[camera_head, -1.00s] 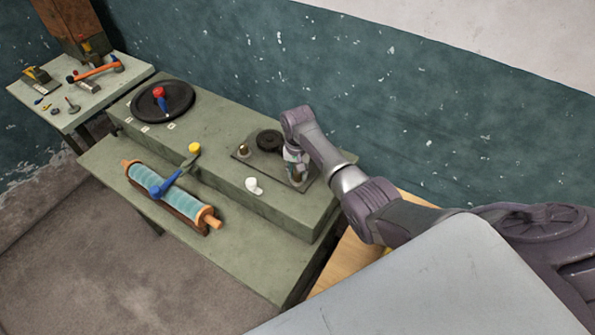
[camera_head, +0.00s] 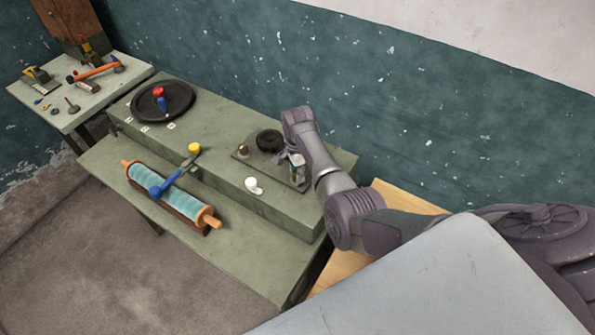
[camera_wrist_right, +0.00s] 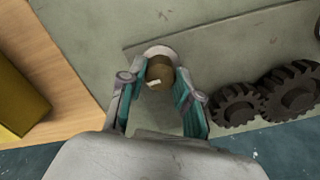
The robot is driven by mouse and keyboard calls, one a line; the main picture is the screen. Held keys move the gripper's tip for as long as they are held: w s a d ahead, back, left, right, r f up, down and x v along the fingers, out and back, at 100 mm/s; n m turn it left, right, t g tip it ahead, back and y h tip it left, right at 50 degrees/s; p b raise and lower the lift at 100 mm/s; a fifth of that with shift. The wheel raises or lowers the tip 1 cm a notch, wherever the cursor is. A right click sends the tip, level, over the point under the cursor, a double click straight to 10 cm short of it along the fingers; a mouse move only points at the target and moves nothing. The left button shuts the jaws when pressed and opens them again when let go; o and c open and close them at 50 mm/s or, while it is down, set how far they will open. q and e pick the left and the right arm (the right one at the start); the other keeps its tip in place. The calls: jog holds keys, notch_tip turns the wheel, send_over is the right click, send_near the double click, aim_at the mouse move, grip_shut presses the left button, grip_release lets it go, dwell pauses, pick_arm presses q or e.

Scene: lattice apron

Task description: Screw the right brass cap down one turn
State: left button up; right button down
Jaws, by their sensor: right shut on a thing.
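The right brass cap (camera_wrist_right: 159,72) shows in the right wrist view as a brown-gold round knob with a pale mark, over a pale round collar. My right gripper (camera_wrist_right: 160,88) has its teal-sided fingers on either side of the cap and is shut on it. In the head view my right gripper (camera_head: 291,163) is over the right end of a dark plate (camera_head: 259,169) and hides the cap there. A second, left brass cap (camera_head: 243,149) stands at the left end of that plate. My left gripper is not in view.
Dark gears (camera_wrist_right: 290,90) lie beside the cap; they also show in the head view (camera_head: 269,140). A small white item (camera_head: 253,186) stands at the raised shelf's front edge. A teal roller (camera_head: 172,193) lies on the lower bench. A black round tray (camera_head: 178,100) is at the far left.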

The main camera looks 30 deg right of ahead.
jog(key=m, duration=0.5)
jog(key=shift+w+r+m, duration=0.1)
jog(key=shift+r+m, duration=0.05)
jog(key=shift+m, duration=0.15)
jog(key=m, duration=0.9)
jog(key=shift+m+b, duration=0.4)
jog(key=m+b, duration=0.1)
jog(key=m, duration=0.3)
jog(key=c, duration=1.1)
grip_release()
jog(key=o, duration=0.3)
